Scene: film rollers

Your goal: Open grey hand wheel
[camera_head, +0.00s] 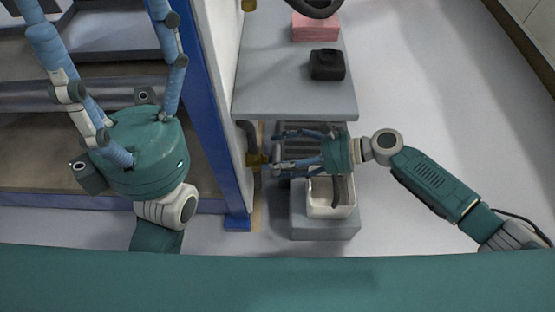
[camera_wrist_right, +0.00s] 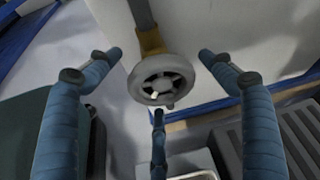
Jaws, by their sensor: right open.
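The grey hand wheel (camera_wrist_right: 162,80) shows in the right wrist view, a round spoked wheel with a small pale knob, below a yellow-brown fitting (camera_wrist_right: 152,40) on a grey pipe by a white wall. My right gripper (camera_wrist_right: 159,60) is open, with blue fingers spread to the left, right and below the wheel, not closed on it. In the head view my right gripper (camera_head: 276,150) points left toward the yellow fitting (camera_head: 256,160); the wheel cannot be made out clearly there. My left gripper (camera_head: 92,12) is at the left with its blue fingers spread open and empty.
A grey table (camera_head: 290,85) holds a black object (camera_head: 326,65) and a pink block (camera_head: 315,28). A white bin (camera_head: 320,208) stands on a grey box (camera_head: 325,229) beneath my right gripper. Floor at right is clear.

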